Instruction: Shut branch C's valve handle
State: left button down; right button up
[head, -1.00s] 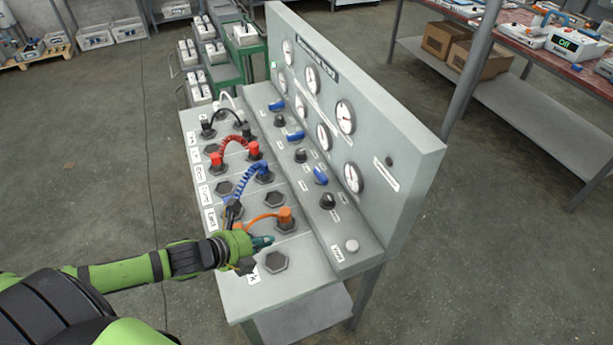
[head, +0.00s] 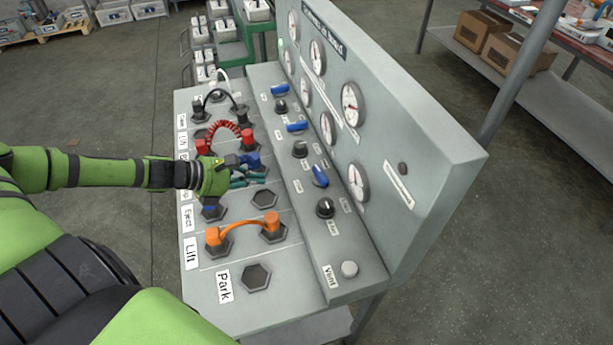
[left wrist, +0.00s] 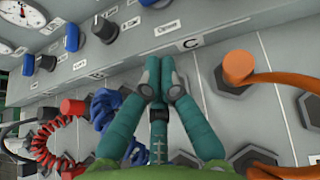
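Three blue valve handles sit on the raised step of the panel. The nearest blue handle (head: 320,176) lies at a slant, while the middle (head: 297,127) and far (head: 280,90) ones lie more crosswise. My right gripper is out of view.
An orange hose (head: 245,224), a red coiled hose (head: 225,130) and a black hose (head: 220,95) rise from the lower deck. Black knobs (head: 325,207) sit between the handles. The gauge panel (head: 420,150) stands behind the step. A vent button (head: 349,269) is at the near end.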

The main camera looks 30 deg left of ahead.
aim_at(315, 176)
pick_arm(q)
jog(key=b+x, duration=0.1)
jog(key=x, duration=0.3)
jog(key=shift+w+d, duration=0.15)
jog(key=shift+w, duration=0.15)
jog(key=p+x, duration=0.1)
jog(key=x, duration=0.1)
jog(key=r+p+x, duration=0.1)
jog(key=x, duration=0.2)
jog(key=p+x, duration=0.2)
jog(key=shift+w+d, duration=0.45)
jog(key=shift+w, duration=0.05)
jog(key=shift+w+d+f, duration=0.1)
jog(key=shift+w+d, duration=0.25)
jog(key=shift+w, duration=0.05)
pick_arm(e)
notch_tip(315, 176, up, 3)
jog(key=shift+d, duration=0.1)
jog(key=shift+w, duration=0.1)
